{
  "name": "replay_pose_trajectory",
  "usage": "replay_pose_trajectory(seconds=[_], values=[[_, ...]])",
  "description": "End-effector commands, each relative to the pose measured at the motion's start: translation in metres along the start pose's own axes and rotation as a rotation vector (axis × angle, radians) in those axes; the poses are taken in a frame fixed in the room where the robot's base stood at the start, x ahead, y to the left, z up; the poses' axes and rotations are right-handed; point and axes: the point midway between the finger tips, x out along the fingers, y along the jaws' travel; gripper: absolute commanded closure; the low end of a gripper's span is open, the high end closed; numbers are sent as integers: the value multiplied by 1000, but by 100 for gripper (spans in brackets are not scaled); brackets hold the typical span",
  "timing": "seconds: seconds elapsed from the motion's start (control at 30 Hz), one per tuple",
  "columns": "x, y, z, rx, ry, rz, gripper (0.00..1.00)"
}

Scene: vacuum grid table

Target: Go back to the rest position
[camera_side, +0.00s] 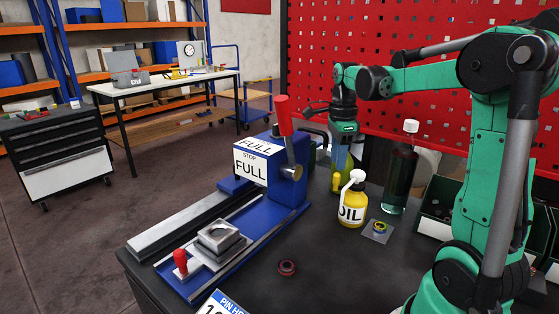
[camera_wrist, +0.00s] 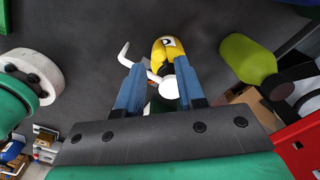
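My gripper (camera_wrist: 158,82) has two blue fingers, set apart with a gap between them; nothing is clamped in it.
A blue press (camera_side: 278,180) with a red-handled lever (camera_side: 283,115) stands to the left. A yellow-green bottle (camera_side: 342,172) is just below the gripper, and a dark green bottle (camera_side: 400,180) is to its right. A red pegboard (camera_side: 400,30) rises behind. The table's front middle is mostly clear.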

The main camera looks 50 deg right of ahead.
Motion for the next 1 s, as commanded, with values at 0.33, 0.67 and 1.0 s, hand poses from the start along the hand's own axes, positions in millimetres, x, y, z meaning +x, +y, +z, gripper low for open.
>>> replay_pose_trajectory(seconds=[0.33,0.67,1.0], values=[[-1,11,8,-150,6,-34,66],[7,89,80,-1379,106,-359,66],[18,150,136,-2245,281,-717,66]])
